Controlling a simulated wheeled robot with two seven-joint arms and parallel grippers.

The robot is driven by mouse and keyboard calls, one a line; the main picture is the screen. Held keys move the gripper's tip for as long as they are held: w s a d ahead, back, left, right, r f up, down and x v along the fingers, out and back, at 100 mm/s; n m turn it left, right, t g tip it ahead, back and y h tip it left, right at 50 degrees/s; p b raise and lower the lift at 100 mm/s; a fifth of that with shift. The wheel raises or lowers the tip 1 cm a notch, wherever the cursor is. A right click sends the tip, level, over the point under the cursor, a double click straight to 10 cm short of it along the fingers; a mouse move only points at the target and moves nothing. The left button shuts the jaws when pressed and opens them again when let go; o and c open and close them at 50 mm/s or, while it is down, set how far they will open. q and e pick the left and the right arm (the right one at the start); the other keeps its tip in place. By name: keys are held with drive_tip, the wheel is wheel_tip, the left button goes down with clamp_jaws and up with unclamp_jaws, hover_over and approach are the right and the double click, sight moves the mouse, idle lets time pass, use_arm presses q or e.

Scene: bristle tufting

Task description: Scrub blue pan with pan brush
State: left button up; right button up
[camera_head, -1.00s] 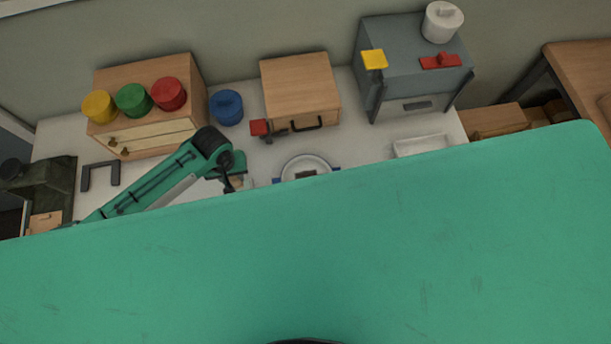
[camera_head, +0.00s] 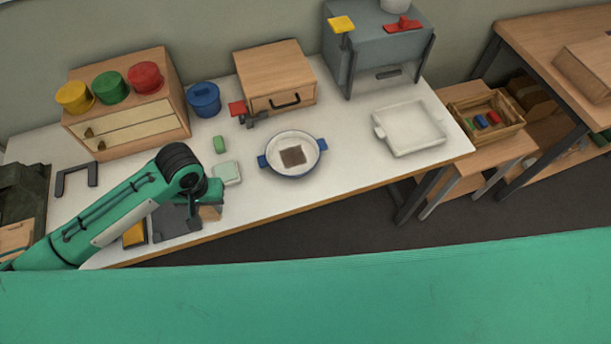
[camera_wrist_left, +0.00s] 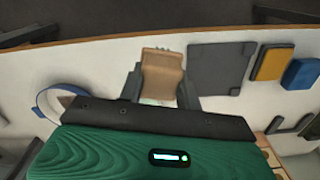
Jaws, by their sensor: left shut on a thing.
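The blue pan (camera_head: 281,166) sits on the white table, with a pale inside, two blue side handles and a brown patch (camera_head: 293,156) on its floor. Part of the pan shows at the left of the left wrist view (camera_wrist_left: 46,101). My left gripper (camera_head: 212,205) is left of the pan and nearer the table's front edge. It is shut on a tan wooden block-like piece, probably the pan brush (camera_wrist_left: 162,75), seen between the fingers in the left wrist view. Its bristles are barely visible. The brush is apart from the pan. My right gripper is not in view.
A dark grey pad (camera_head: 172,222) and a yellow block (camera_head: 134,234) lie beside the left gripper. A pale green square (camera_head: 227,173) and green piece (camera_head: 219,144) lie left of the pan. A white tray (camera_head: 409,128) stands right; a drawer box (camera_head: 276,76) is behind.

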use_arm(q)
drive_tip(key=shift+s, duration=0.2)
drive_tip(key=shift+w, duration=0.15)
drive_tip(key=shift+d, duration=0.1)
drive_tip(key=w+d+n, duration=0.5)
drive_tip(key=w+d, duration=0.3)
drive_tip(key=w, duration=0.6)
drive_tip(key=r+n, duration=0.1)
drive_tip(key=n, duration=0.3)
hover_over(288, 158)
drive_tip(key=shift+w+f, duration=0.1)
drive_tip(key=shift+f, duration=3.65)
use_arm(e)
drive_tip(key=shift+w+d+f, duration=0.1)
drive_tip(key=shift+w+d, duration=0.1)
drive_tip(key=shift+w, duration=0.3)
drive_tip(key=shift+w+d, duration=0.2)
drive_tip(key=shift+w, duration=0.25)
